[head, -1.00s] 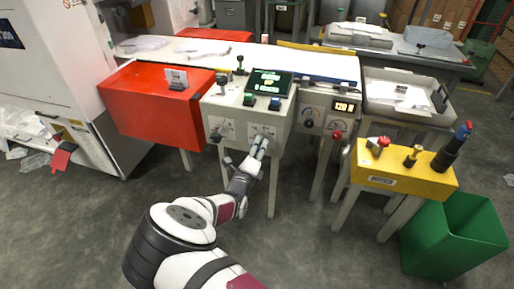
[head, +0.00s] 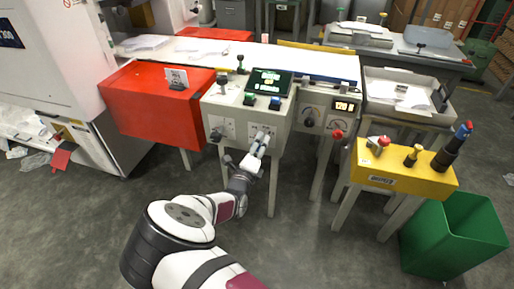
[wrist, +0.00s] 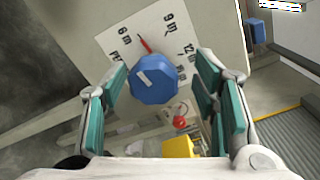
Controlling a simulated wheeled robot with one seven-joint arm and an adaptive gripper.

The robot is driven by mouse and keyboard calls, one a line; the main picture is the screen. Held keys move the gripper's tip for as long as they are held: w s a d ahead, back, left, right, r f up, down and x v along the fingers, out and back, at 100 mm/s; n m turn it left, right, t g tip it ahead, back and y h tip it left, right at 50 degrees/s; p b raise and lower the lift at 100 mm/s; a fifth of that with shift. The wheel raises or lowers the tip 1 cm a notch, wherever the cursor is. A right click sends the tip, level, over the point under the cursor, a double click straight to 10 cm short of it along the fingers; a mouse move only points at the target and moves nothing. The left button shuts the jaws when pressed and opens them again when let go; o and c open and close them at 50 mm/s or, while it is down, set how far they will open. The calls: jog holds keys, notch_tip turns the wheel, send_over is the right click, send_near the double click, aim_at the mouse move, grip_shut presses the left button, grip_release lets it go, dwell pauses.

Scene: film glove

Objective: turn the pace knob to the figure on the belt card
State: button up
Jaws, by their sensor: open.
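The pace knob (wrist: 153,80) is blue and faceted with a white mark on top, and sits on a white scale plate (wrist: 176,32) in the wrist view. The plate reads 6 m, 9 m and 12 m; a red pointer at the knob's edge lies between 6 m and 9 m. My gripper (wrist: 163,85) is open, its teal pads on either side of the knob, with gaps visible. In the head view my gripper (head: 262,137) covers the knob at the console front (head: 240,148). A small card (head: 176,76) stands on the red box; its print is too small to read.
The console top has a dark green display (head: 270,80), buttons and a lever (head: 240,62). To the right are a panel showing 120 (head: 344,106), a red knob (head: 337,134), a yellow box (head: 400,170) and a green bin (head: 455,235). The red box (head: 155,105) stands left.

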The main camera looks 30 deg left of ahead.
notch_tip(320, 180, up, 9)
jog(key=shift+r, duration=0.2)
jog(key=shift+f, duration=0.1)
